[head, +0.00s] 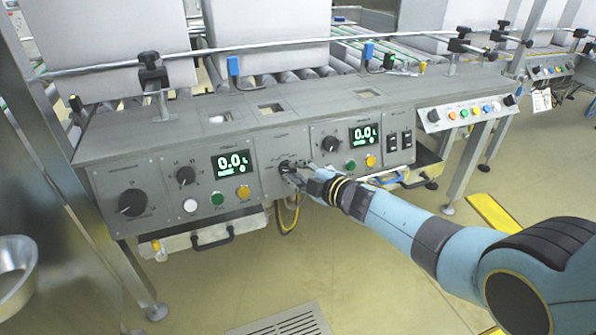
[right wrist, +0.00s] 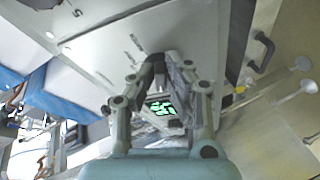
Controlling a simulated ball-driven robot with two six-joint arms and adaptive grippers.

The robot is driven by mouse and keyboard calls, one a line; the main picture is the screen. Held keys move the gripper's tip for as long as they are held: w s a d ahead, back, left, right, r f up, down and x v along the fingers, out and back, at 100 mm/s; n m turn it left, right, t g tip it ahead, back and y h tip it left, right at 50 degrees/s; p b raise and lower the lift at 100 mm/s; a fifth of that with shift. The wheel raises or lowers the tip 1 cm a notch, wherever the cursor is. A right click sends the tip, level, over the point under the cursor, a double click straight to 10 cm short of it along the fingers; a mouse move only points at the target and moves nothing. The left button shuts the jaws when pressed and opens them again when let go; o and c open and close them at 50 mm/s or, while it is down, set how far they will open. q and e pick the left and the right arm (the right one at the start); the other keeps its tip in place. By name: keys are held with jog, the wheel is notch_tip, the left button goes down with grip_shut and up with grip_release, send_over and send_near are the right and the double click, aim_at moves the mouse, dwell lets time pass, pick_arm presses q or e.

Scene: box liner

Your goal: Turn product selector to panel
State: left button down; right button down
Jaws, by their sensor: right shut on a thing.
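The selector knob (head: 285,166), dark and round, is on the middle panel of the grey control console (head: 230,130). My right gripper (head: 292,170) reaches it from the right, its fingers shut on the knob. In the right wrist view the two fingers (right wrist: 158,75) close around a dark part at the panel face. The fingers hide most of the knob, so its pointer cannot be read. The labels around it are too small to read. My left gripper is not in view.
Other black knobs (head: 132,202) sit on the neighbouring panels. Two green displays (head: 235,163) and several coloured buttons (head: 218,199) are close by. White boxes (head: 105,45) stand on rollers behind. The floor in front is clear.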

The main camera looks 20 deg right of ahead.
jog(key=shift+w+a+r, duration=0.15)
jog(key=shift+a+r, duration=0.15)
jog(key=c, duration=1.4)
grip_release()
jog(key=shift+w+a, duration=0.1)
jog(key=shift+o, duration=0.2)
jog(key=shift+f, duration=0.2)
jog(key=v, duration=1.2)
